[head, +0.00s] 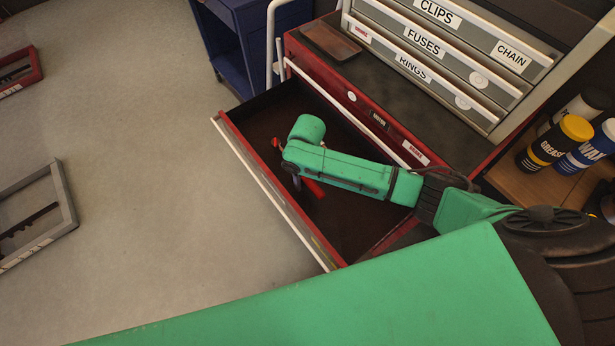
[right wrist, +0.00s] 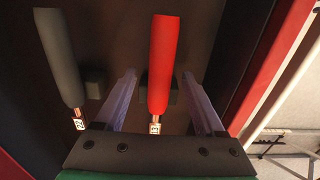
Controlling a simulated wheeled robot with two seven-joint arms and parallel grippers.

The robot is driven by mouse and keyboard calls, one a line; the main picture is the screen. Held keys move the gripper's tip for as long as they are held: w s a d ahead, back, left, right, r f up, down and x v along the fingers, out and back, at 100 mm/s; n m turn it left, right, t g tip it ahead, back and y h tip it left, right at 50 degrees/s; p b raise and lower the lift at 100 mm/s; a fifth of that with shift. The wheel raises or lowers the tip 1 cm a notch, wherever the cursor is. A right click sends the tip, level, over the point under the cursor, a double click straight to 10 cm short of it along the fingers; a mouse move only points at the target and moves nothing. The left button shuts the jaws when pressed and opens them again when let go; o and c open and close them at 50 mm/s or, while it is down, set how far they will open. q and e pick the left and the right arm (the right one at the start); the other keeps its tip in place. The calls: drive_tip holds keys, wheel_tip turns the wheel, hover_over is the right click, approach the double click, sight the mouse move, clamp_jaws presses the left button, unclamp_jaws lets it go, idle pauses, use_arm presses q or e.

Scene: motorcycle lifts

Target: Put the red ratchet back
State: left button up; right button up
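The red ratchet (right wrist: 162,60) shows its red handle in the right wrist view, with a copper-coloured neck and a small number tag at the near end. Its head is hidden by my gripper. My right gripper (right wrist: 160,76) is open, with one finger on each side of the handle and a gap on both sides. In the head view the right arm reaches into the open drawer (head: 258,180) of the red chest, and part of a red handle (head: 314,187) shows beneath it. My left gripper is not in view.
A dark grey handled tool (right wrist: 58,58) with its own tag lies left of the red one. The label cabinet (head: 440,55) stands on the chest. Grease and wax containers (head: 556,145) stand at right. A blue cart (head: 240,45) is behind. Trays (head: 62,200) lie at far left.

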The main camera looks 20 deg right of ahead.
drive_tip(key=shift+r, duration=0.1)
wheel_tip(320, 180, up, 14)
drive_tip(key=shift+r, duration=0.2)
drive_tip(key=shift+f, duration=0.1)
idle(0.6)
